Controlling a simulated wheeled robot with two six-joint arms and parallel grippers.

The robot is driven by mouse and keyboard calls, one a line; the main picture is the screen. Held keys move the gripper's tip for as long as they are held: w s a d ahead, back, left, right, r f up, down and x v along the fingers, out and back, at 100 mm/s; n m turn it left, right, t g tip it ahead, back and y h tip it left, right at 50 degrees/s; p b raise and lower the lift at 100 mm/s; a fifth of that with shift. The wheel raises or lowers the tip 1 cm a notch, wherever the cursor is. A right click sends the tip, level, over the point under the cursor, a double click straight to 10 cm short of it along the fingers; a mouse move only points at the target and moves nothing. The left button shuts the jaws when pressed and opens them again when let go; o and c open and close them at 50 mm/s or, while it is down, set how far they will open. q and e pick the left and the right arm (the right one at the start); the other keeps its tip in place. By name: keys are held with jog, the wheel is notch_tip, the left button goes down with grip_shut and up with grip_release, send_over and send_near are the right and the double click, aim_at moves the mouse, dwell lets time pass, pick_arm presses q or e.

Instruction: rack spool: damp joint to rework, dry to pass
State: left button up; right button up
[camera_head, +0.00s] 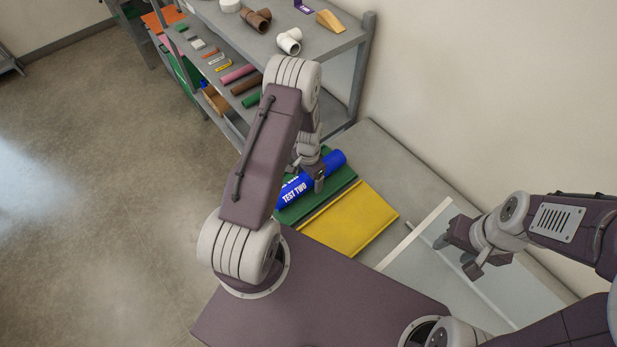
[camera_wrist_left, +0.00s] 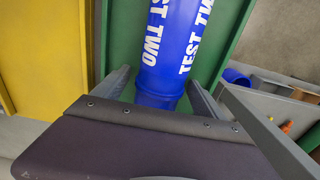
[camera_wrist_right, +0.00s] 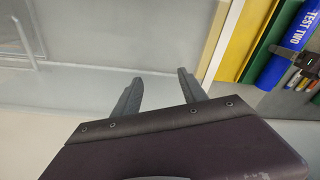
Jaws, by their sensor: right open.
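The blue spool (camera_head: 296,193), printed "TEST TWO" in white, lies along the green tray (camera_head: 345,181) on the bench. My left gripper (camera_head: 312,180) is at the spool, with one finger on each side of it. In the left wrist view the spool (camera_wrist_left: 165,60) runs between the fingers, but whether they press on it is unclear. The yellow tray (camera_head: 350,220) beside the green one is empty. My right gripper (camera_head: 458,254) is open and empty above a pale, clear-walled box (camera_head: 425,262). Whether any joint is damp cannot be seen.
A grey shelf rack (camera_head: 345,40) stands behind the bench, with white and brown pipe fittings, a wooden wedge and coloured pipe pieces on it. The grey bench top (camera_head: 400,165) is bare behind the trays. A wall rises on the right.

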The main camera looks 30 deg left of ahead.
pick_arm(q)
notch_tip(320, 180, up, 9)
jog(key=p, duration=0.7)
jog(key=shift+r, duration=0.15)
pick_arm(e)
notch_tip(320, 180, up, 7)
jog(key=shift+f, duration=0.1)
